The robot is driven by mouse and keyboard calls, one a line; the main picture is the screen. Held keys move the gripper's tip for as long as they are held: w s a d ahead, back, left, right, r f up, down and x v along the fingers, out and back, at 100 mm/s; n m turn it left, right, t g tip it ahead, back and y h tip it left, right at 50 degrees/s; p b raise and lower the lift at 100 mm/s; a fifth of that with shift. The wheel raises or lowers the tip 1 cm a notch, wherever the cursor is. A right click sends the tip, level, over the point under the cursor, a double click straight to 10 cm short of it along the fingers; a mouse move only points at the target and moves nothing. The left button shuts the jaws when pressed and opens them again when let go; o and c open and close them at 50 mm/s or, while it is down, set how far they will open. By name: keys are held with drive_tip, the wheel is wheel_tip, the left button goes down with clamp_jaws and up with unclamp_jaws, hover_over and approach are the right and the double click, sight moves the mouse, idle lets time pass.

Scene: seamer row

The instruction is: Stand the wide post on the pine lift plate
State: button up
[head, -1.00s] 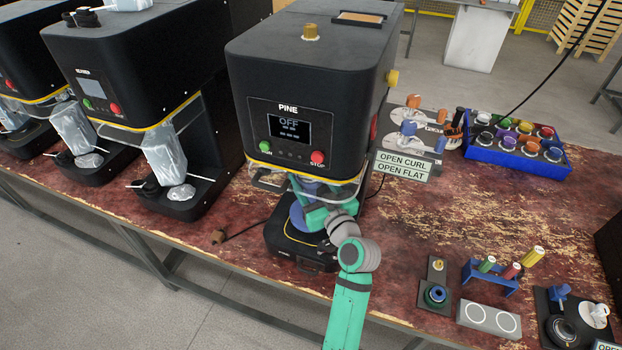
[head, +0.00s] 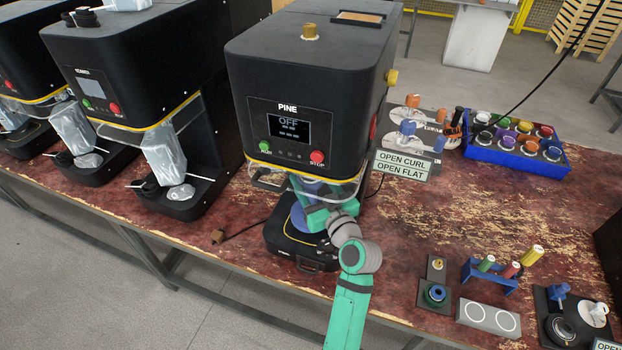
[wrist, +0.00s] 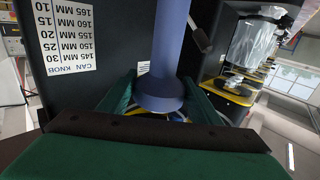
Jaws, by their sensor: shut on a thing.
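The wide post is blue, with a broad round foot (head: 299,217) showing in the head view under the head of the PINE seamer. My gripper (head: 318,212) reaches in from the front right and is shut on the post. In the wrist view, which looks upside down, the blue shaft and flange of the post (wrist: 164,82) stand between the green fingers (wrist: 160,108). The PINE base with the lift plate area (head: 292,247) is black with a yellow line. My gripper and the post hide much of the plate, so I cannot tell whether the foot touches it.
The PINE seamer head (head: 305,100) and its clear guard (head: 345,190) hang close above my gripper; its screen reads OFF. Bagged seamers stand at left. A blue tray (head: 515,150) and a small blue rack (head: 490,278) are at right. The middle right of the bench is clear.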

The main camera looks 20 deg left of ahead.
drive_tip(key=shift+w+f, duration=0.1)
drive_tip(key=shift+f, duration=0.7)
idle(0.5)
drive_tip(key=shift+a+f, duration=0.1)
drive_tip(key=shift+f, duration=0.05)
drive_tip(key=o, duration=1.5)
drive_tip(key=shift+o, duration=0.5)
drive_tip(key=shift+f, duration=0.1)
drive_tip(key=v, duration=1.1)
